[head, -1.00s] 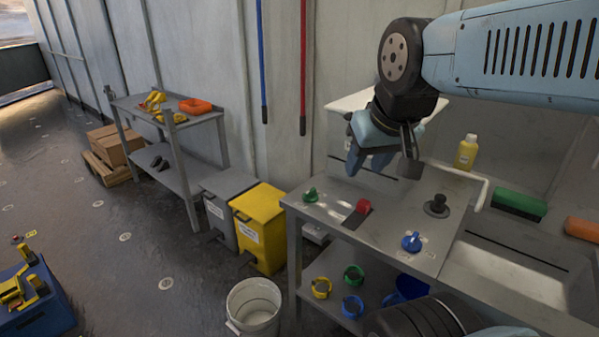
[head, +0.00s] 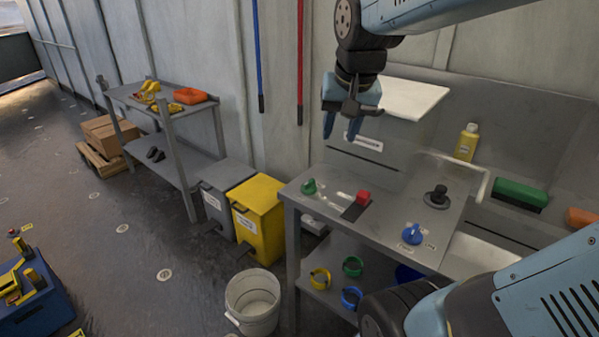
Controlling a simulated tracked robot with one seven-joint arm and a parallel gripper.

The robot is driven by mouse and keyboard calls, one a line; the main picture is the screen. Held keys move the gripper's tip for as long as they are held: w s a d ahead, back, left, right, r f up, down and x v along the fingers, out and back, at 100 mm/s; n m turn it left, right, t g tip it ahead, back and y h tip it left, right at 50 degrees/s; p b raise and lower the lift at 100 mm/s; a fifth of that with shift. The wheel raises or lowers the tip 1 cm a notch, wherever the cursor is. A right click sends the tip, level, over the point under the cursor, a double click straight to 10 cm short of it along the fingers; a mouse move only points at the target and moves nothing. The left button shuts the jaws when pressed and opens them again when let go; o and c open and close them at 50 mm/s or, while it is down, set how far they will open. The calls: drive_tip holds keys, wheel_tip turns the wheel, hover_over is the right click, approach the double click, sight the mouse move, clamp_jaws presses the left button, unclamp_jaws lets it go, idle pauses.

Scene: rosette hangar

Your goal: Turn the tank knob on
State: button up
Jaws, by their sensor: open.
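A blue knob (head: 413,234) stands on the grey metal bench top (head: 385,253), at its front right, with small white labels beside it that are too small to read. A green knob (head: 309,187) sits at the bench's left end. A red block-shaped control (head: 362,198) and a black round knob (head: 438,196) are also on the bench. I cannot tell from the labels which one is the tank knob. My gripper (head: 341,126) is open and empty, its fingers pointing down. It appears high above the bench's back left, apart from all the knobs.
A yellow bottle (head: 467,143) and a green block (head: 521,193) stand at the back right. A raised white panel (head: 400,98) is behind my gripper. Coloured rings lie on the lower shelf. A white bucket (head: 252,302) and yellow bin (head: 257,221) stand left of the bench.

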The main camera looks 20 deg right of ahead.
drive_tip(key=w+f+m+g, duration=0.2)
drive_tip(key=w+f+m, duration=0.2)
drive_tip(key=w, duration=0.7)
drive_tip(key=m+g, duration=0.2)
drive_tip(key=m, duration=0.2)
approach(309, 181)
wheel_tip(309, 181, down, 9)
drive_tip(key=shift+r, duration=0.1)
drive_tip(key=shift+c, duration=0.3)
drive_tip(key=shift+a, duration=0.1)
clamp_jaws()
drive_tip(key=shift+d, duration=0.2)
drive_tip(key=shift+a+n, duration=0.15)
drive_tip(key=shift+n, duration=0.15)
